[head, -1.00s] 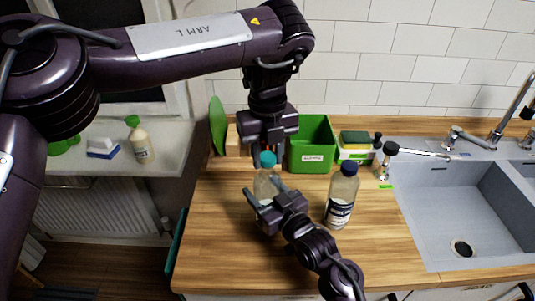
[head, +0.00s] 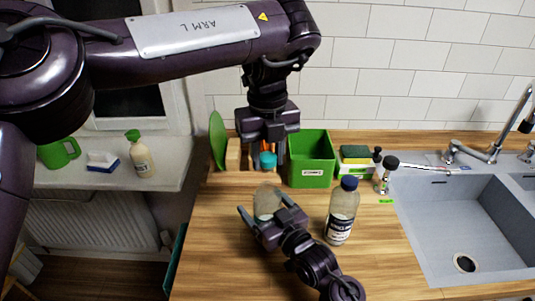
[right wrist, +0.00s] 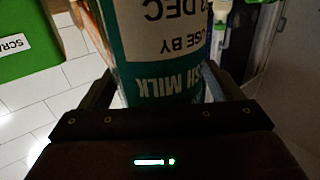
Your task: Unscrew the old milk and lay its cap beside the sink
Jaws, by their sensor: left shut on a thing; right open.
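The milk bottle with the teal label (right wrist: 168,45) stands on the wooden counter, and its clear body (head: 266,200) shows in the head view without a cap on top. My left gripper (head: 268,152), pointing down above the bottle, is shut on the teal cap (head: 268,161), which is apart from the bottle's top. My right gripper (head: 261,212) is open, its fingers on either side of the bottle. Its label reads "USE BY" and "DEC" in the right wrist view. The grey sink (head: 420,235) is at the right.
A second bottle with a dark blue cap (head: 341,212) stands right of my right gripper. Bare counter lies between the blue-capped bottle and the sink.

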